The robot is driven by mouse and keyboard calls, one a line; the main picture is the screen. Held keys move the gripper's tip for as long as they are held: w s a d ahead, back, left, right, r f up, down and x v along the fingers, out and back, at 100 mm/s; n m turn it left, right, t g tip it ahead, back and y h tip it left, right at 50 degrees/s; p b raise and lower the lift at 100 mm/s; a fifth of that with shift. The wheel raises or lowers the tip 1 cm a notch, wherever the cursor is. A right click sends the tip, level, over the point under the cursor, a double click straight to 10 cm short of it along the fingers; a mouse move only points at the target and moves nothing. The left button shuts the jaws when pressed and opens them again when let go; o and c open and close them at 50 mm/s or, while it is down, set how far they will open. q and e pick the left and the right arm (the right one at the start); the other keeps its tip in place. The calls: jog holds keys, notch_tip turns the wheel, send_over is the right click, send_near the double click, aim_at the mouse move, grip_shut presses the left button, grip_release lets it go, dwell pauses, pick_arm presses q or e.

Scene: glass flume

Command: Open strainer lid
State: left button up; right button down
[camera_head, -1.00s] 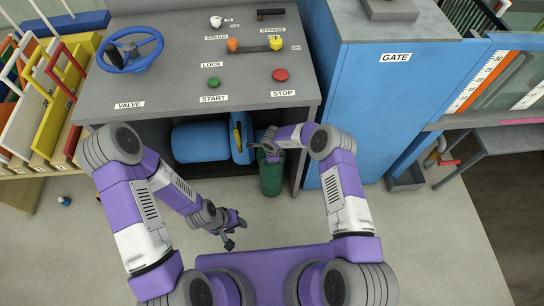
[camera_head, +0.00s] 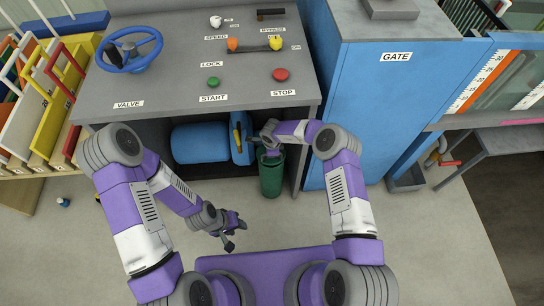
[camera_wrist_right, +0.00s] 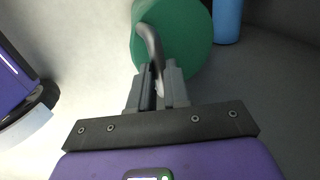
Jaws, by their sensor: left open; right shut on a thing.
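The green strainer (camera_head: 271,178) is an upright cylinder on the floor in the open bay under the console. Its green top also shows in the right wrist view (camera_wrist_right: 180,45), with a dark curved handle (camera_wrist_right: 152,42) at its edge. My right gripper (camera_wrist_right: 157,80) is shut on the lower end of this handle. In the head view my right wrist hides part of the strainer's top, and I cannot tell whether the lid is raised. My left gripper (camera_head: 230,238) is open and empty, low above the floor in front of the console.
The blue gate cabinet (camera_head: 372,120) stands close on the right. The console top (camera_head: 170,80) overhangs the bay.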

jog(key=w+r, duration=0.2)
jog(key=w, duration=0.1)
jog(key=shift+w+r+b, duration=0.15)
jog(key=shift+w+r, duration=0.15)
jog(key=shift+w, duration=0.25)
jog(key=shift+w+r+b, duration=0.15)
jog(key=shift+w+r, duration=0.1)
jog(key=shift+w, duration=0.3)
jog(key=shift+d, duration=0.1)
jog(key=c, duration=1.4)
grip_release()
jog(key=shift+f, duration=0.1)
jog(key=shift+c, duration=0.2)
jog(key=shift+o, duration=1.1)
jog(key=shift+w+f, duration=0.1)
jog(key=shift+o, duration=0.6)
jog(key=shift+r, duration=0.2)
